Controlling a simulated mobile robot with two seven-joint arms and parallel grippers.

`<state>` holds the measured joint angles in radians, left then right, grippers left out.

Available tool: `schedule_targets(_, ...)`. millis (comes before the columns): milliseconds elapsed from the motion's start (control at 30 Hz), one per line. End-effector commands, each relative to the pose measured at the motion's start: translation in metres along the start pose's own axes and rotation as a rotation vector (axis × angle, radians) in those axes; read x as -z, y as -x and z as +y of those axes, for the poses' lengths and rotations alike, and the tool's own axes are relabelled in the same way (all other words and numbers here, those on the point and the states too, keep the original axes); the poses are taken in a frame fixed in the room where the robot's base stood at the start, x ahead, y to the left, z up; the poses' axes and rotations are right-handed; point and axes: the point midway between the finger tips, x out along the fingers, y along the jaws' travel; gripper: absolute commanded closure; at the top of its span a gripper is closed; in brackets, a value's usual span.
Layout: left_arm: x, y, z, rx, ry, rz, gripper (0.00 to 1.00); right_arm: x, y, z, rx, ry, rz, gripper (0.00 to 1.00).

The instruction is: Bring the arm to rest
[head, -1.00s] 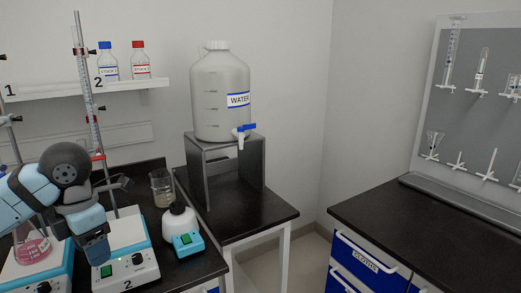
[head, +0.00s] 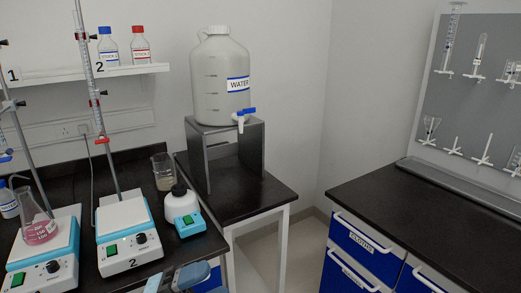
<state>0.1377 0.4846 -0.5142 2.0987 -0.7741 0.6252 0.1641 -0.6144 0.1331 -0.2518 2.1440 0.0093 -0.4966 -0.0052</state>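Part of my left arm (head: 188,277) shows at the bottom edge, low in front of the black bench. It is cut off by the picture edge, and I cannot make out its fingertips or whether it holds anything. My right gripper is not in view. The flask with pink liquid (head: 40,229) stands on the left hot plate (head: 63,243). The hot plate marked 2 (head: 124,212) has a bare top.
A beaker (head: 163,172) and a small white-and-teal device (head: 184,212) stand on the bench near hot plate 2. A water jug (head: 220,85) sits on a metal stand (head: 205,160). The right counter (head: 430,205) is clear. Stands with burettes rise behind the plates.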

Motion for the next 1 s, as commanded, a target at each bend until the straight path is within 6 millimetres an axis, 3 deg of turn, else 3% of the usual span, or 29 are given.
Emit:
schedule_targets(167, -0.030, 0.050, 0.037, 0.244, 0.341, -0.472, 0.46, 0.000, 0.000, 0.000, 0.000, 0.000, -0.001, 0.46)
schedule_targets(333, -0.034, 0.123, 0.105, 0.354, 0.682, -0.917, 0.46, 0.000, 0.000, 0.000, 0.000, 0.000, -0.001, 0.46)
schedule_targets(500, -0.007, 0.182, 0.171, 0.369, 0.960, -1.240, 0.46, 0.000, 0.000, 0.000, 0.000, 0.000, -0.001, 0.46)
schedule_targets(733, 0.051, 0.233, 0.238, 0.333, 1.258, -1.533, 0.46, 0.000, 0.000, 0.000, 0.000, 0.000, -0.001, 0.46)
schedule_targets(800, 0.050, 0.221, 0.213, 0.333, 1.244, -1.524, 0.46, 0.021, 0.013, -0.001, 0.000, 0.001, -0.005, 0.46)
schedule_targets(1000, 0.056, 0.209, 0.181, 0.328, 1.237, -1.531, 0.46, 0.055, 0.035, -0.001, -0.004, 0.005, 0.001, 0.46)
